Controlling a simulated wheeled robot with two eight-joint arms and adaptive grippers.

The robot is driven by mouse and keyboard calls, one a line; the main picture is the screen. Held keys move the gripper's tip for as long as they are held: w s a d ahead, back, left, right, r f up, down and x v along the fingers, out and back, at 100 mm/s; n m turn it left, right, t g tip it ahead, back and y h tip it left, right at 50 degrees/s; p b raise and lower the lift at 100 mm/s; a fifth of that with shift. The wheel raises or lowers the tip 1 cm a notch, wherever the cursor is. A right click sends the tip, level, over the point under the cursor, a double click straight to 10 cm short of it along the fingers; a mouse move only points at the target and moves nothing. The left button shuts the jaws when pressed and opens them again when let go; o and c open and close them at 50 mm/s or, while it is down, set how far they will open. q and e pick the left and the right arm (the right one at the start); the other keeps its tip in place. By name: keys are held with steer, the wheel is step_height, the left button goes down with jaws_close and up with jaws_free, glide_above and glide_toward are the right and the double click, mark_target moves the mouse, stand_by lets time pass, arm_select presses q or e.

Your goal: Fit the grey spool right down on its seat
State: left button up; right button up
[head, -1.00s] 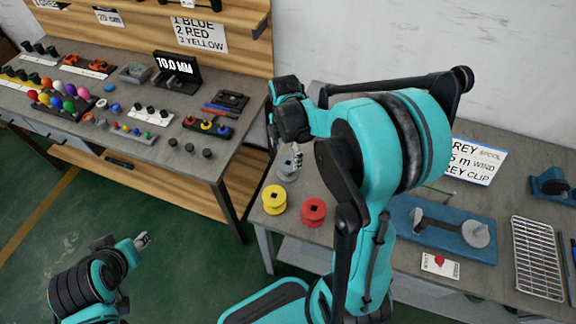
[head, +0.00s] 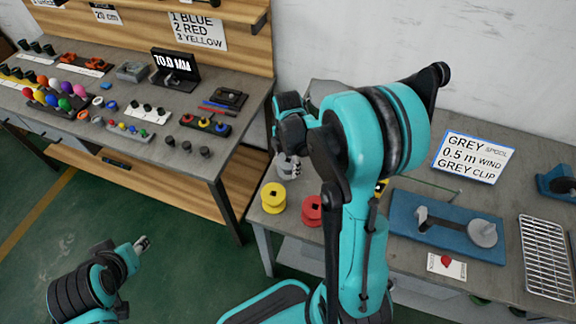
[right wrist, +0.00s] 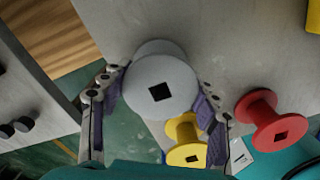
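The grey spool (right wrist: 160,85) has a square hole and lies between the two fingers of my right gripper (right wrist: 162,78) in the right wrist view. The fingers are spread to either side of its upper flange, and no firm contact shows. In the head view the right gripper (head: 292,166) is low over the grey spool (head: 284,172), which it partly hides. A blue fixture (head: 410,240) with a lever and a grey disc (head: 482,233) stands on the right table; which part is the seat is unclear. My left gripper (head: 143,244) is away at the lower left, too small to judge.
A yellow spool (head: 273,197) and a red spool (head: 312,210) stand close to the gripper, near the table's front edge. A sign (head: 473,157) reads grey spool, 0.5 m wind, grey clip. A wire rack (head: 546,257) lies at the right. My right arm hides the table's middle.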

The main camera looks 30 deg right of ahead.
steer(key=shift+c, duration=0.7)
steer(key=shift+r, duration=0.15)
